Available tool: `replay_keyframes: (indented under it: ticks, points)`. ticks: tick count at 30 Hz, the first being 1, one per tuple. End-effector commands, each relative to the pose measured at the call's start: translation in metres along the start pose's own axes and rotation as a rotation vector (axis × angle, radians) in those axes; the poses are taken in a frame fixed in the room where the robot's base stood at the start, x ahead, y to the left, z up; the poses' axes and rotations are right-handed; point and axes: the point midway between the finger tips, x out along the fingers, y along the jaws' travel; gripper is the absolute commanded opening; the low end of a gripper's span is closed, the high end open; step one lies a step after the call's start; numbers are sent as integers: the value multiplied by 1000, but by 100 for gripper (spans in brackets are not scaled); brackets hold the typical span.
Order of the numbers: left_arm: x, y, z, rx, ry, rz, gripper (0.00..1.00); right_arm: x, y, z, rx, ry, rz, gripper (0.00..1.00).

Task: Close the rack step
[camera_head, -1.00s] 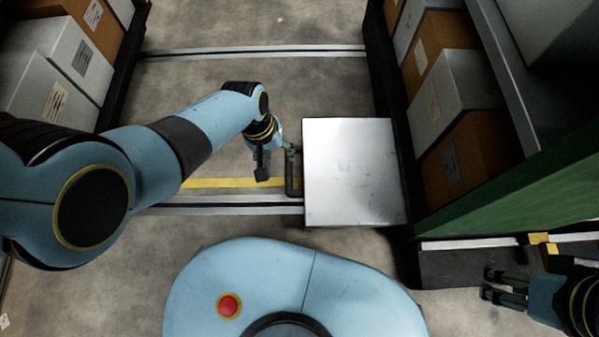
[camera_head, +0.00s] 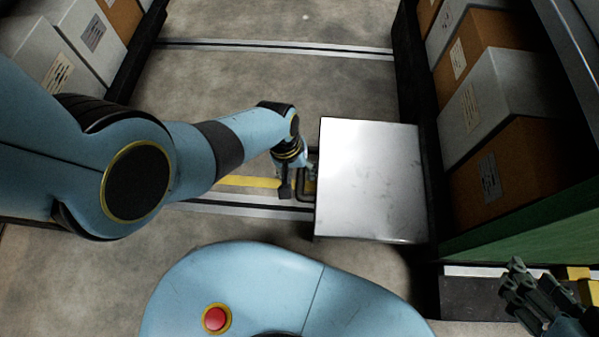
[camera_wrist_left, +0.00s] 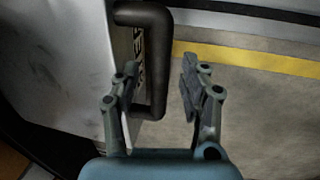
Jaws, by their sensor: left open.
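The rack step (camera_head: 368,180) is a pale metal box sticking out from the foot of the right-hand rack into the aisle. A black bar handle (camera_head: 305,196) is on its left side. My left gripper (camera_head: 298,180) is at this handle. In the left wrist view, the handle (camera_wrist_left: 158,48) lies between the open fingers of my left gripper (camera_wrist_left: 159,72), with gaps showing on both sides; the step's side (camera_wrist_left: 65,60) is to the left. My right gripper (camera_head: 512,280) is at the lower right, empty, with its fingers apart, away from the step.
The right rack (camera_head: 520,222) holds several grey and brown boxes and has a green lower panel. Another rack with boxes (camera_head: 75,40) stands at the left. Floor rails (camera_head: 280,48) and a yellow stripe (camera_head: 250,181) cross the aisle. Floor beyond the step is clear.

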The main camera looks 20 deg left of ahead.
Motion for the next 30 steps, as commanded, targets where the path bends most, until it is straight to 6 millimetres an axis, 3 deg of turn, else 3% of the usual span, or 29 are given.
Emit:
replay_keyframes:
  ticks: [12,22,30]
  points:
    - [3,0,-1,0,1,0,44,1,-1,2,-1,31,1,36]
    - [3,0,0,0,1,0,1,1,-1,3,-1,29,1,36]
    - [3,0,0,0,0,0,0,1,-1,3,-1,28,1,36]
